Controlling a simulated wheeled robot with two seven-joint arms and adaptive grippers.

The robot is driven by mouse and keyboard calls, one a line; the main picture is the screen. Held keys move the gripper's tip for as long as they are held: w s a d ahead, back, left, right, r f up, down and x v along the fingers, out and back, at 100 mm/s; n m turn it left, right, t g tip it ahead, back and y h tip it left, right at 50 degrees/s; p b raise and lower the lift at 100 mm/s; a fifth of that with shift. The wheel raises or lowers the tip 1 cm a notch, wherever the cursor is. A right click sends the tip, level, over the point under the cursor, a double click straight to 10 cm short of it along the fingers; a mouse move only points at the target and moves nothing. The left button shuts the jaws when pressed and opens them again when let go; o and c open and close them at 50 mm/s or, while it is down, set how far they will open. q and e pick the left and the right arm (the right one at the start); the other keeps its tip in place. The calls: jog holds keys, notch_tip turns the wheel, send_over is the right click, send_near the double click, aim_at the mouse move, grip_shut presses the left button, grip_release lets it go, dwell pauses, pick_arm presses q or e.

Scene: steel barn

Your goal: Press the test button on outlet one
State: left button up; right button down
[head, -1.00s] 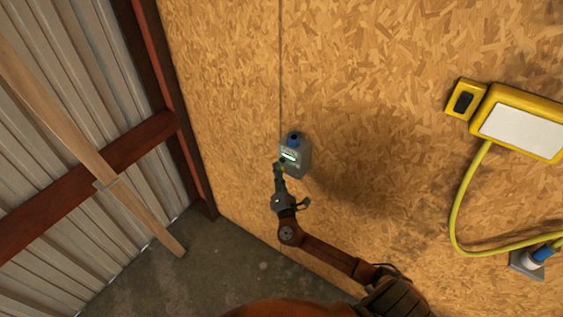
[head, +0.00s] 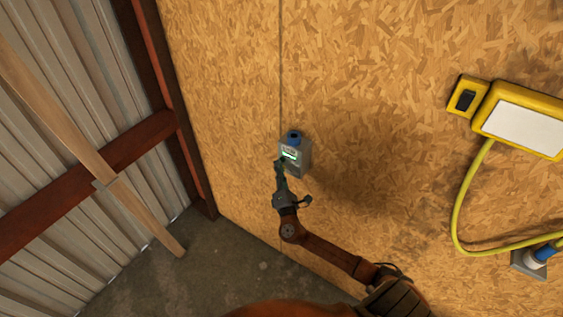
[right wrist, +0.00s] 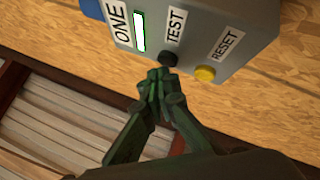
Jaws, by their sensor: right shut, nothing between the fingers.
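Outlet one (head: 298,161) is a grey box with a blue socket on top, fixed to the chipboard wall. In the right wrist view the outlet box (right wrist: 225,22) carries labels ONE, TEST and RESET and a lit green-white strip (right wrist: 139,32). The black test button (right wrist: 169,59) is by the TEST label; the yellow reset button (right wrist: 205,73) is beside it. My right gripper (head: 279,163) is shut and empty. In the right wrist view its fingertips (right wrist: 159,74) are at the test button's lower edge; I cannot tell whether they touch it. My left gripper is not in view.
A yellow work lamp (head: 520,121) with a black switch (head: 466,100) hangs on the wall at right. Its yellow cable (head: 457,210) runs to a second outlet (head: 528,264) at lower right. Corrugated metal wall and a wooden brace (head: 75,135) stand at left.

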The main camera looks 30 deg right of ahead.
jog(key=shift+w+d+b, duration=0.2)
jog(key=shift+d+b, duration=0.1)
jog(key=shift+d, duration=0.1)
dwell(0.8)
jog(key=shift+s+a, duration=0.35)
jog(key=shift+a, duration=0.4)
jog(key=shift+a, duration=0.1)
jog(key=shift+s+a, duration=0.3)
jog(key=shift+a, duration=0.45)
jog(key=shift+s+a, duration=0.35)
jog(key=shift+a, duration=0.4)
jog(key=shift+s+a, duration=0.3)
jog(key=shift+a, duration=0.45)
